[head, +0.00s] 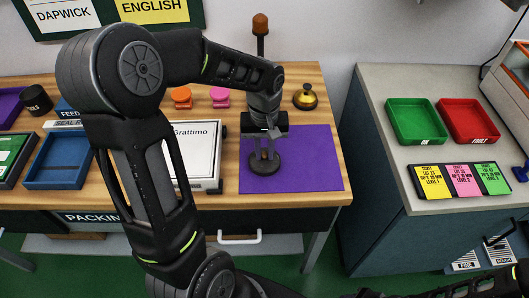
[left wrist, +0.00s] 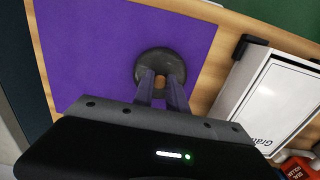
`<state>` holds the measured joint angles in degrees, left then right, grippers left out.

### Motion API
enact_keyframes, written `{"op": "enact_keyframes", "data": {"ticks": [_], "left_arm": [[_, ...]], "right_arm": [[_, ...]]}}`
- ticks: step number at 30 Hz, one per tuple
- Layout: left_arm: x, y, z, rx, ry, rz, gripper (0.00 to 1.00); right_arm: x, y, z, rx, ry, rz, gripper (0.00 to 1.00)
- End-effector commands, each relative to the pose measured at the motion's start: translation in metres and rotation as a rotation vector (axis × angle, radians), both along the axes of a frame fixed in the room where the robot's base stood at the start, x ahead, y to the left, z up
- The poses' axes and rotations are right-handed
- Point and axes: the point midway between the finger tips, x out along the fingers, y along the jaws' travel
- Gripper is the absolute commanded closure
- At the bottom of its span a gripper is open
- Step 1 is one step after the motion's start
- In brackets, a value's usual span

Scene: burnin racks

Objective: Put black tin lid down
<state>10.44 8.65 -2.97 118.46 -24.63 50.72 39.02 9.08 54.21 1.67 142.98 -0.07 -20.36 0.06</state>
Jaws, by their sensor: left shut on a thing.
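The black tin lid (head: 265,168) is a dark round disc with a small brown knob. It is over the purple mat (head: 315,170), near its left part; I cannot tell whether it touches the mat. My left gripper (head: 265,152) points down from above and is shut on the lid's knob. In the left wrist view the two fingers (left wrist: 161,88) stand on either side of the knob, and the lid (left wrist: 153,62) shows beyond them against the purple mat (left wrist: 90,45). My right gripper does not show.
A white framed box (head: 197,150) labelled Grattimo stands just left of the mat. A black canister (head: 36,99) is far left. Green (head: 416,121) and red trays are on the right counter. The mat's right side is clear.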

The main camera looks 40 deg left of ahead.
Motion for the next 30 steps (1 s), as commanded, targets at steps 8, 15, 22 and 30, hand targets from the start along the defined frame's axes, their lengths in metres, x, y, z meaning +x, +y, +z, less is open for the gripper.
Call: {"op": "enact_keyframes", "data": {"ticks": [8,15,22,30], "left_arm": [[0.0002,0.0004,-0.0119,0.0,-0.001,0.001,1.0],[0.0001,0.0001,-0.016,0.0,-0.001,0.001,0.81],[0.0001,0.0001,-0.0148,0.0,-0.001,0.001,0.63],[0.0,0.0002,-0.0143,0.0,-0.001,0.001,0.6]], "right_arm": [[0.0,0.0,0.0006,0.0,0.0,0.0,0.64],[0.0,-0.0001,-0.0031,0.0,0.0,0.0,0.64],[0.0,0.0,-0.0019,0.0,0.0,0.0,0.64],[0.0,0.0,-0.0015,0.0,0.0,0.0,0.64]]}}
